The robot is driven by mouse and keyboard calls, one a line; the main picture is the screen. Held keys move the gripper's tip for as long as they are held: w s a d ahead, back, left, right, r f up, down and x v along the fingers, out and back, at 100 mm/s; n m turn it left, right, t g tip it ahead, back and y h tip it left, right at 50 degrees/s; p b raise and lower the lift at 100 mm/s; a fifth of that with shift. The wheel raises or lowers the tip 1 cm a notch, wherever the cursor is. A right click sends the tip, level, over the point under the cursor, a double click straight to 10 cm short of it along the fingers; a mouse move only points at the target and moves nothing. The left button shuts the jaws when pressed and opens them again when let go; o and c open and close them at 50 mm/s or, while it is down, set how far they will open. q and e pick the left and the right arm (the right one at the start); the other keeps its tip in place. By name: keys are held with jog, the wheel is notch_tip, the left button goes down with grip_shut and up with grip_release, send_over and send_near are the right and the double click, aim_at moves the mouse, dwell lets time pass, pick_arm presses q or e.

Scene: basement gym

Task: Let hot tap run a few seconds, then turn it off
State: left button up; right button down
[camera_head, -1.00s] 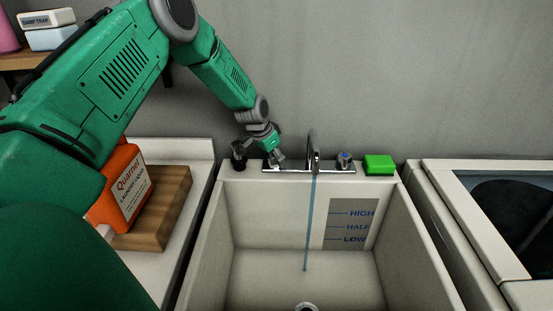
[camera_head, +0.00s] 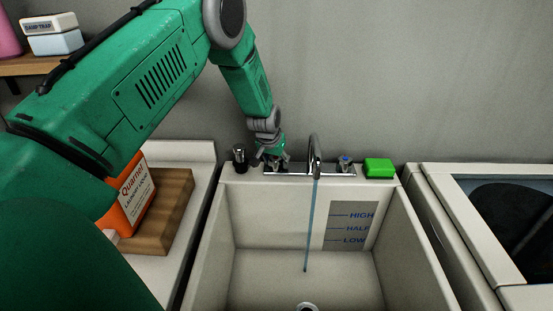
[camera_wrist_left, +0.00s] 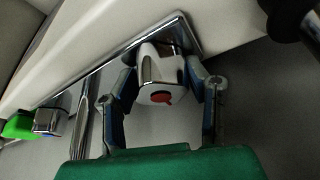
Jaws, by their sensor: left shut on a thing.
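The chrome faucet (camera_head: 315,157) stands at the back of the utility sink. A thin blue stream of water (camera_head: 310,225) runs from its spout into the basin. My left gripper (camera_head: 274,162) is at the left end of the faucet plate and hides the hot tap there. In the left wrist view, the chrome hot tap handle (camera_wrist_left: 160,72) with a red mark sits between the two fingers of my left gripper (camera_wrist_left: 163,78), which are shut on it. The blue-marked cold tap (camera_head: 345,161) is on the right, free of contact. My right gripper is out of view.
The sink (camera_head: 232,240) has a HIGH/HALF/LOW level panel (camera_head: 347,225) inside. A green block (camera_head: 379,167) lies on its right back rim. A dark bottle-like item (camera_head: 240,157) stands left of the tap. An orange detergent box (camera_head: 133,193) and wooden board (camera_head: 175,207) are at left.

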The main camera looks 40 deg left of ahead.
pick_arm(q)
jog(key=n+y, duration=0.1)
jog(key=n, duration=0.2)
jog(key=shift+n+g, duration=0.3)
jog(key=shift+n+g+y, duration=0.5)
jog(key=shift+n+y, duration=0.1)
jog(key=shift+n, duration=1.1)
jog(key=o, duration=1.2)
jog(key=shift+c, duration=0.2)
jog(key=v, duration=1.1)
jog(key=shift+d+r, duration=0.25)
jog(key=shift+r, duration=0.1)
jog(key=shift+f, duration=0.1)
